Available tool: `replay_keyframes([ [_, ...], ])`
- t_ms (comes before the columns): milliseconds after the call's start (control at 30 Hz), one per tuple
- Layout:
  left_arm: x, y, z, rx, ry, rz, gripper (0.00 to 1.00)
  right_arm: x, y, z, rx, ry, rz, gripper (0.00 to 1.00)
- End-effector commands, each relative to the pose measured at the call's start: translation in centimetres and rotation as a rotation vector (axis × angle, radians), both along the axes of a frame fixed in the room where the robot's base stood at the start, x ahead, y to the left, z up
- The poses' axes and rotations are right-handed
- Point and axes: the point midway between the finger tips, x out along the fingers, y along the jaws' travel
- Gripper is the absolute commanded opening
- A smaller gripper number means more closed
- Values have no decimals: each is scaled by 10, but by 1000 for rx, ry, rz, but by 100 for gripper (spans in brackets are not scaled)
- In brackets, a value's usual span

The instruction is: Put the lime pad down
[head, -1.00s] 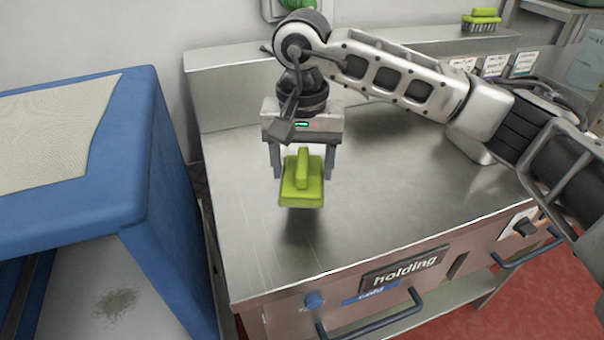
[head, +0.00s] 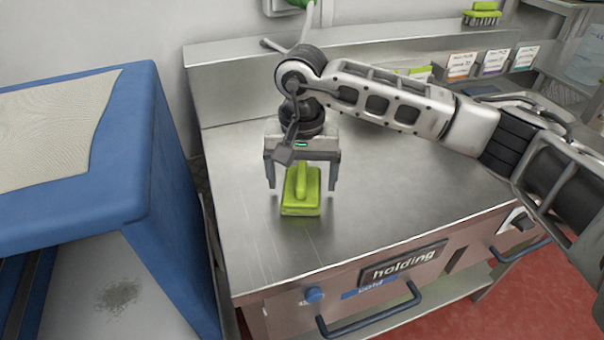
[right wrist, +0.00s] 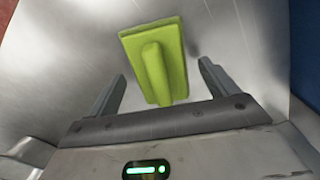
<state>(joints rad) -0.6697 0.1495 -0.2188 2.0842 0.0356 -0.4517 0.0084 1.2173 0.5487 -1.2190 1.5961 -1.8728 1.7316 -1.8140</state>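The lime pad (head: 300,205) is a flat green block with a raised handle on top. It appears to rest on the steel counter top (head: 400,205), near its left side. My right gripper (head: 302,189) is just above and around it, with its fingers spread wide and a gap on each side of the handle. In the right wrist view the pad (right wrist: 153,55) lies between and beyond the two open fingers, touching neither. My left gripper is not in view.
A blue padded bench (head: 130,180) stands close on the left. A green brush (head: 481,15) sits on the back ledge, with several label cards (head: 492,62) below it. The counter's middle and right front are clear.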

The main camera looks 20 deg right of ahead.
Motion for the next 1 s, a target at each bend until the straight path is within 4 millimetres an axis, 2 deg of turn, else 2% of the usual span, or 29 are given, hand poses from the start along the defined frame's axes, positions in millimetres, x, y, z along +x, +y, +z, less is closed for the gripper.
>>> replay_keyframes([
  [367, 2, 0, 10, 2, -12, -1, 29, 0, 0, 8, 0, -2, -1, 85],
  [467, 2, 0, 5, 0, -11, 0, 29, 1, 0, 22, 1, -6, 0, 85],
  [800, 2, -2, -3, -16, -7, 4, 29, 1, 0, 94, 0, -4, -1, 85],
  [1000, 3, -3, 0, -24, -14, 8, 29, 0, 0, 118, 1, -1, 0, 85],
])
